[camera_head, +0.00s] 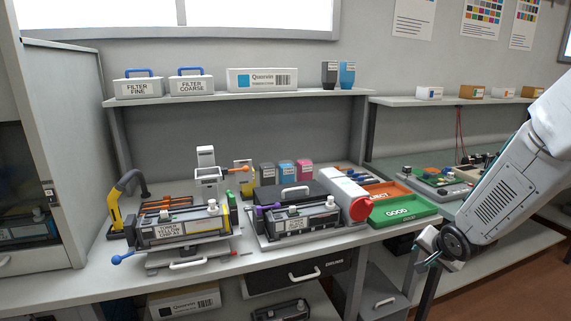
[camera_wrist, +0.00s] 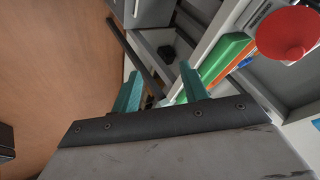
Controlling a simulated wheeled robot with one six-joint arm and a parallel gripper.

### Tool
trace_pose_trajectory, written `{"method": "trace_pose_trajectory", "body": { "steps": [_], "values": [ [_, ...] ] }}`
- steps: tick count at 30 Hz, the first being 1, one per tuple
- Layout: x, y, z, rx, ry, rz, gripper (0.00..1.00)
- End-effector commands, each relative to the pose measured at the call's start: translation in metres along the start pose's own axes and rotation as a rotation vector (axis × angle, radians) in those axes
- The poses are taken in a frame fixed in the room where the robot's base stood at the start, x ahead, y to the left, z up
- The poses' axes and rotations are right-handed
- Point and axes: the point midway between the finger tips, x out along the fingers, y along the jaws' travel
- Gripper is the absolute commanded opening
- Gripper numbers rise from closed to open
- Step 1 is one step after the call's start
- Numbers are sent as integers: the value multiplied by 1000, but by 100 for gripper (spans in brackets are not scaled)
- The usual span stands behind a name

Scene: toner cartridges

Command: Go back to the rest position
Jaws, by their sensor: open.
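My gripper (camera_head: 426,255) is at the right in the head view, in front of the bench's front edge and to the right of the green GOOD tray. In the wrist view, its two teal fingers (camera_wrist: 158,92) are apart with nothing held between them. My arm reaches in from the right edge of the head view. A yellow toner cartridge (camera_head: 180,229) lies in a cradle at the left of the bench. Another cartridge (camera_head: 300,220) lies in a second cradle to its right.
The green GOOD tray (camera_head: 436,207) and orange tray (camera_head: 408,187) lie near my gripper. A red round part (camera_head: 360,209) on a white unit stands left of them; it also shows in the wrist view (camera_wrist: 286,32). Brown floor (camera_head: 525,262) is open below the arm.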

Motion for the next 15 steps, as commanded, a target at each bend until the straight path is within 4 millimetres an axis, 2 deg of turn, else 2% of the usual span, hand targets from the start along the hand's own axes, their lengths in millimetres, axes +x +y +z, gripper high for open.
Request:
{"method": "trace_pose_trajectory", "body": {
  "steps": [3,7,11,15],
  "values": [
    [-49,23,12,-189,-75,191,44],
    [-114,42,40,-376,-234,340,44],
    [-182,51,74,-525,-414,397,44],
    [-250,54,112,-652,-587,376,44]
  ]
}}
